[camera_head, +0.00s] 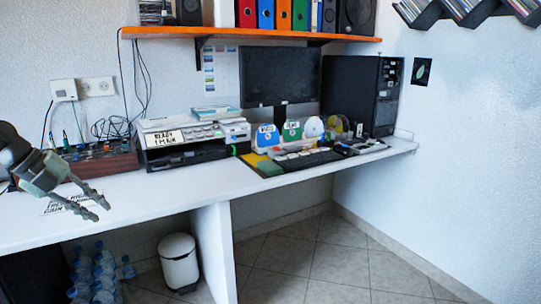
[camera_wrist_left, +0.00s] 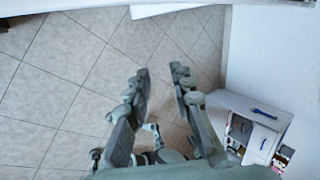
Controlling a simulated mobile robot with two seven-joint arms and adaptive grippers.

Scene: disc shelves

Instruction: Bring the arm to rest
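My left gripper (camera_head: 101,207) reaches in from the left, over the front edge of the white desk (camera_head: 130,205). In the left wrist view it (camera_wrist_left: 161,70) points over the tiled floor. Its two fingers stand apart with clear space between their tips, and it holds nothing. My right gripper does not show in either view.
An audio mixer (camera_head: 108,163), stacked devices (camera_head: 185,150), disc stands (camera_head: 268,138), a keyboard (camera_head: 308,160), a monitor (camera_head: 280,75) and a black computer tower (camera_head: 360,95) stand on the desk. Above is an orange shelf (camera_head: 250,34). A white bin (camera_head: 178,262) and bottles (camera_head: 95,275) stand below.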

